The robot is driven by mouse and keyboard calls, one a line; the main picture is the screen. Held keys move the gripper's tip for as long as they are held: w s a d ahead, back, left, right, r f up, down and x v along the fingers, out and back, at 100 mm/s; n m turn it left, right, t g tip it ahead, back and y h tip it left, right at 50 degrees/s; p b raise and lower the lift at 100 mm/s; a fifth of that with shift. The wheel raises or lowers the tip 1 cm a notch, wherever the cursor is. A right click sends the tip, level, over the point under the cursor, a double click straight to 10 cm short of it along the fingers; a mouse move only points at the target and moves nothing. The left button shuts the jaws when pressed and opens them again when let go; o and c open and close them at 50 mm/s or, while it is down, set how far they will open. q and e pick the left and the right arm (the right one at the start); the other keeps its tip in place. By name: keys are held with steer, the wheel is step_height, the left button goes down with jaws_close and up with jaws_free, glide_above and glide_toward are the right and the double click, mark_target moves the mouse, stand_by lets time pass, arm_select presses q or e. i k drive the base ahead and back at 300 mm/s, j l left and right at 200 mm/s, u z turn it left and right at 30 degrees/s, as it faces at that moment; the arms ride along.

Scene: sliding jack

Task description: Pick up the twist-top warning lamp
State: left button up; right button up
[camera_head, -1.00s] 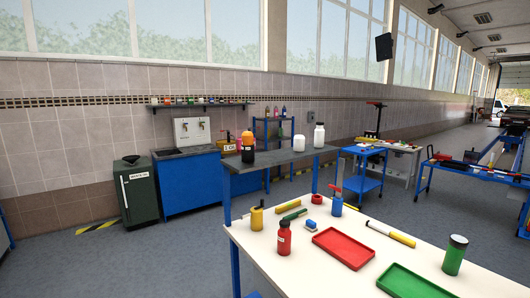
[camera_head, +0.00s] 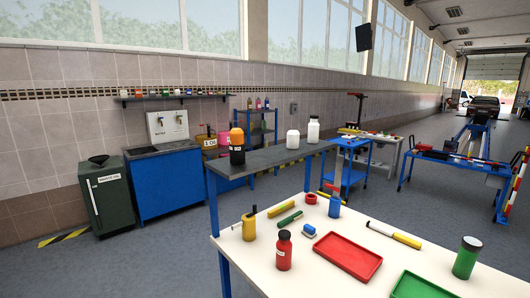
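A black cylinder with an orange domed top and a small white label (camera_head: 237,147) stands upright at the left end of the raised grey shelf (camera_head: 265,156). It looks the most like the warning lamp, but I cannot read its label. A yellow can-like thing with a dark thin top (camera_head: 249,224) stands on the white table below. Neither of my grippers is in view, and nothing is touching the orange-topped cylinder.
Two white jars, one in the middle (camera_head: 293,139) and one dark-capped (camera_head: 313,130), share the shelf. The white table (camera_head: 300,275) holds a red bottle (camera_head: 284,252), a green bottle (camera_head: 467,258), a red tray (camera_head: 347,255) and a green tray (camera_head: 415,287). Open floor lies left of it.

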mark_target(237, 152)
steer(key=i+j+z, duration=0.15)
steer(key=i+z, duration=0.25)
steer(key=i+j+z, duration=0.15)
steer(key=z, duration=0.2)
steer(key=i+j+z, duration=0.2)
steer(key=j+z, duration=0.2)
